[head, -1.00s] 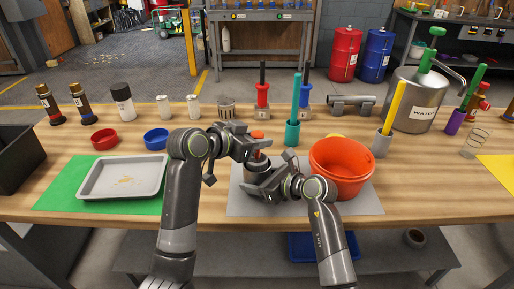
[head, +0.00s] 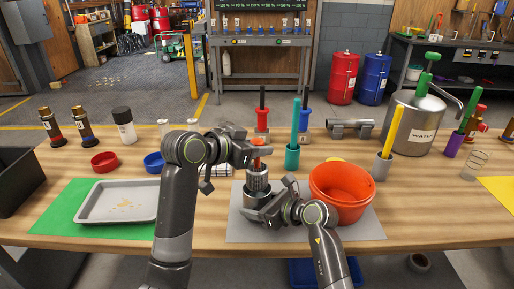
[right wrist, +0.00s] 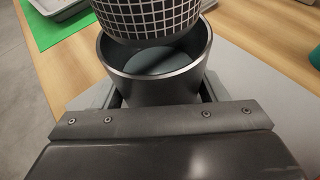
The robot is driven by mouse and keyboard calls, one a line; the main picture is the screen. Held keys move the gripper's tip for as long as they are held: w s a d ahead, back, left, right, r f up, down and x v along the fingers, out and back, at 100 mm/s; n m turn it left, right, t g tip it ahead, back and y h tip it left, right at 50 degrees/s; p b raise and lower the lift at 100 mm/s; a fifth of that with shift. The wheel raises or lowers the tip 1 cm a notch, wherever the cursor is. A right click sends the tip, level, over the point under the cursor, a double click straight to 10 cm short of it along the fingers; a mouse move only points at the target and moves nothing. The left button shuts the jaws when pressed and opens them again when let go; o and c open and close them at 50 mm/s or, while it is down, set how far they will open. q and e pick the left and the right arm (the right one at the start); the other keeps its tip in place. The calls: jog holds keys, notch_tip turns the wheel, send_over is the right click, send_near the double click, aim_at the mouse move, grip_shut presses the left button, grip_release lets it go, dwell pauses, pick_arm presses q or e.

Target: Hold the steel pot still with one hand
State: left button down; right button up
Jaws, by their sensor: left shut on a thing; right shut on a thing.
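The steel pot (head: 253,200) stands upright on the grey mat, and its open rim shows in the right wrist view (right wrist: 150,82). My right gripper (head: 264,212) is shut on the pot, with its jaws on either side of the wall. A dark grey-green surface shows inside the pot. My left gripper (head: 257,152) is shut on the orange-topped handle (head: 258,141) of a mesh basket (head: 257,180). The basket (right wrist: 148,15) hangs just over the pot's opening; its top is cut off in the right wrist view.
A red-orange bucket (head: 341,190) stands close right of the pot on the grey mat (head: 300,228). A teal cylinder with a tall handle (head: 292,157) stands behind. A grey tray (head: 118,203) lies on a green mat at left. A large steel tank (head: 414,125) stands at back right.

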jog(key=o, duration=1.4)
jog(key=shift+c, duration=0.2)
